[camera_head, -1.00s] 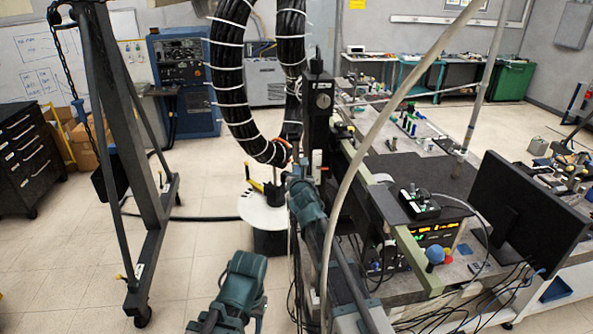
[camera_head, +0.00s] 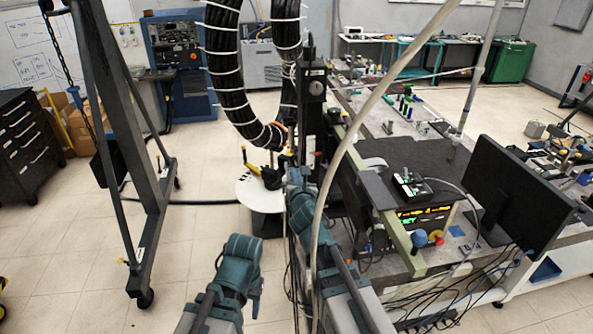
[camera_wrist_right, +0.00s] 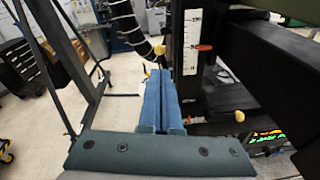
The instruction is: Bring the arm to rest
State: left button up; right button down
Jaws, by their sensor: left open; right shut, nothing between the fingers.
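My left arm comes in from the bottom of the head view, and its gripper (camera_head: 240,252) is over the open floor, left of the workbench. It is open, though its fingers are hard to make out. My right gripper (camera_head: 297,178) is close to the bench's left edge, near the round white stand. In the right wrist view its two blue fingers (camera_wrist_right: 160,74) lie together, shut and empty.
A black post (camera_head: 314,105) and thick black cable bundles (camera_head: 225,70) stand close ahead of my right arm. A round white stand (camera_head: 262,198) is beside it. The workbench (camera_head: 425,259) and monitor (camera_head: 518,195) fill the right. A dark frame (camera_head: 130,150) stands left, with open floor between.

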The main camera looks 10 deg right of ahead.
jog(key=shift+s, duration=0.1)
jog(key=s+f+m+g+h+b, duration=0.1)
jog(key=s+f+m+g+b, duration=0.4)
jog(key=f+m, duration=0.5)
jog(key=s+f+m+g+h+b, duration=0.15)
jog(key=s+f+m+b, duration=0.45)
jog(key=f, duration=0.7)
jog(key=s+a+f+m+g+y+b, duration=0.1)
jog(key=s+a+f+m+g+b, duration=0.1)
jog(key=s+f+m+g+b, duration=0.3)
jog(key=s+a+f+m+g+y+b, duration=0.1)
jog(key=s+a+f+m+g+b, duration=0.2)
jog(key=s+f+m, duration=0.5)
jog(key=s+f+g+b, duration=0.1)
jog(key=s+f+g, duration=0.1)
jog(key=s+f, duration=0.1)
jog(key=shift+s+a+m+b, duration=0.25)
jog(key=shift+s+m+b, duration=0.15)
jog(key=shift+s, duration=0.45)
